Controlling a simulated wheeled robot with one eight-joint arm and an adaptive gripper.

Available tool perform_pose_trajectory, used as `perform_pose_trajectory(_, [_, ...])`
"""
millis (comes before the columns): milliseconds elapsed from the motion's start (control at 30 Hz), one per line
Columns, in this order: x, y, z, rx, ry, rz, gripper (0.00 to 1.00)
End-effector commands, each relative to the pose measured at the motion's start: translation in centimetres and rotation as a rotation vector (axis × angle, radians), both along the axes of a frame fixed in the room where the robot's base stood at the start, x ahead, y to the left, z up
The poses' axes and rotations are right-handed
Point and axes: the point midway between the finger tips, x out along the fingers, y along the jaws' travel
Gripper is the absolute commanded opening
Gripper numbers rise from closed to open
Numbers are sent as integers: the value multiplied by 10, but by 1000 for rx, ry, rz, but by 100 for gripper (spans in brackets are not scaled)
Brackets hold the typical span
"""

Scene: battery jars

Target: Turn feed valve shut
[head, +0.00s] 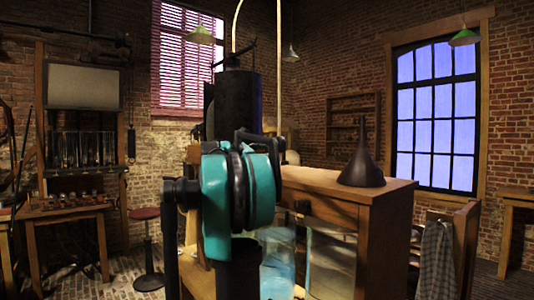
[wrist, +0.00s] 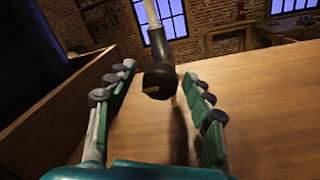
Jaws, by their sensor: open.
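A dark, rounded fitting (wrist: 160,82) with a small tan bar on its face stands over the wooden top in the wrist view. A pale pipe rises from it, and I take it to be the feed valve. My gripper (wrist: 161,73) is open, with its teal-padded fingers on either side of the fitting. I see gaps on both sides, so the fingers do not appear to touch it. In the head view my teal arm hides the fitting and most of the gripper.
A wooden cabinet (head: 385,215) carries a dark funnel (head: 361,165) on its top. A tall black cylinder (head: 238,105) stands behind my arm. A glass jar (head: 277,268) is low beside it. A red-topped stool (head: 147,214) stands at left.

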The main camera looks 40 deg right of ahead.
Motion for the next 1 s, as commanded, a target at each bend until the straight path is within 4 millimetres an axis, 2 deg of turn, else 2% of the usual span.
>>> perform_pose_trajectory(133, [0, 0, 0, 0, 0, 0, 52])
perform_pose_trajectory(533, [0, 0, 0, 0, 0, 0, 3])
perform_pose_trajectory(767, [0, 0, 0, 1, -16, 0, 2])
perform_pose_trajectory(1000, [0, 0, 0, 9, -118, 1, 2])
